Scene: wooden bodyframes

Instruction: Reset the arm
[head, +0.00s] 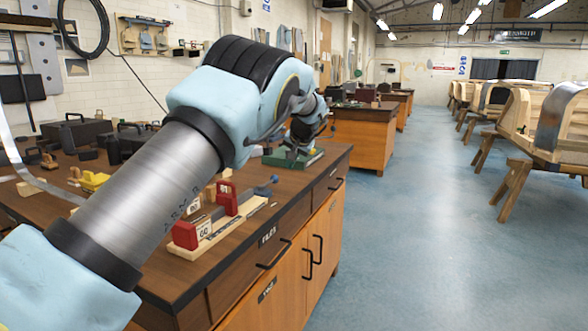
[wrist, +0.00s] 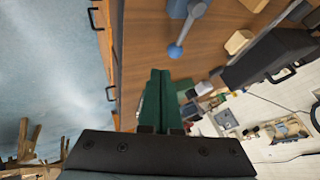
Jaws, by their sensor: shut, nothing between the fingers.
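My arm crosses the head view from the lower left and bends down at the wrist. My gripper (head: 293,152) is above the far right end of the workbench (head: 240,262), over a green object (head: 312,155) on its top. The gap between gripper and green object is hard to judge. In the wrist view the dark gripper body (wrist: 160,132) fills the bottom edge, with a green shape (wrist: 160,95) just beyond it. The fingers are shut and hold nothing.
On the bench are a red-handled tool (head: 226,199), a yellow item (head: 94,181) and black cases (head: 75,133). A blue-grey tool (wrist: 184,25) lies near in the wrist view. Wooden frames (head: 560,135) stand right; the blue floor (head: 430,230) between is clear.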

